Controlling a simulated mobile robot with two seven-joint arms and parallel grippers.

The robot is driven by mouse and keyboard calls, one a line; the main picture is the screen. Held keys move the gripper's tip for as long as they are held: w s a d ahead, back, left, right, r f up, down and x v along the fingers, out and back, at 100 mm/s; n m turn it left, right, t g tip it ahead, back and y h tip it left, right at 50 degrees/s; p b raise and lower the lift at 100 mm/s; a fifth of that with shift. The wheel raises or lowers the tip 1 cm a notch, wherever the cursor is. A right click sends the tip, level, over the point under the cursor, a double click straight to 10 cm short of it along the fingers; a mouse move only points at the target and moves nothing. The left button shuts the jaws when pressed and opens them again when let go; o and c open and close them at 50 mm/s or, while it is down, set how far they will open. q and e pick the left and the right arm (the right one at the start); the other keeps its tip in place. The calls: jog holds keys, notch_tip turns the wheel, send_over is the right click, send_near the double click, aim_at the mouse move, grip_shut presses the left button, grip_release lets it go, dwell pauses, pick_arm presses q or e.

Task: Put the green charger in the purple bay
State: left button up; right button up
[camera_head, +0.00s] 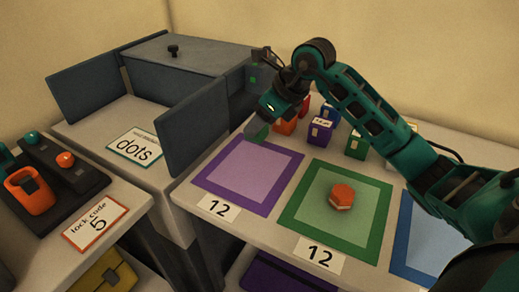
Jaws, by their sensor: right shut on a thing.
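The purple bay (250,172) is a flat purple-bordered square on the table, left of the green bay, and its inside is bare. My right gripper (257,126) hangs above the table just behind the purple bay's back edge. It is shut on a small green thing, which looks like the green charger (258,134); the gripper hides most of it. Whether the charger touches the table I cannot tell. My left gripper is not in view.
Several orange, red, purple and green blocks (320,129) stand behind the bays. My right arm overhangs the blue bay (415,255). A cabinet's open door (195,128) stands close left of the gripper.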

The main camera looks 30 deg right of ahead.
aim_at(260, 132)
notch_tip(260, 132, down, 3)
pick_arm(q)
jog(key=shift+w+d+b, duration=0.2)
jog(key=shift+b, duration=0.2)
pick_arm(e)
jog(key=shift+f, duration=2.1)
jog(key=shift+f, duration=0.1)
jog(key=o, duration=1.1)
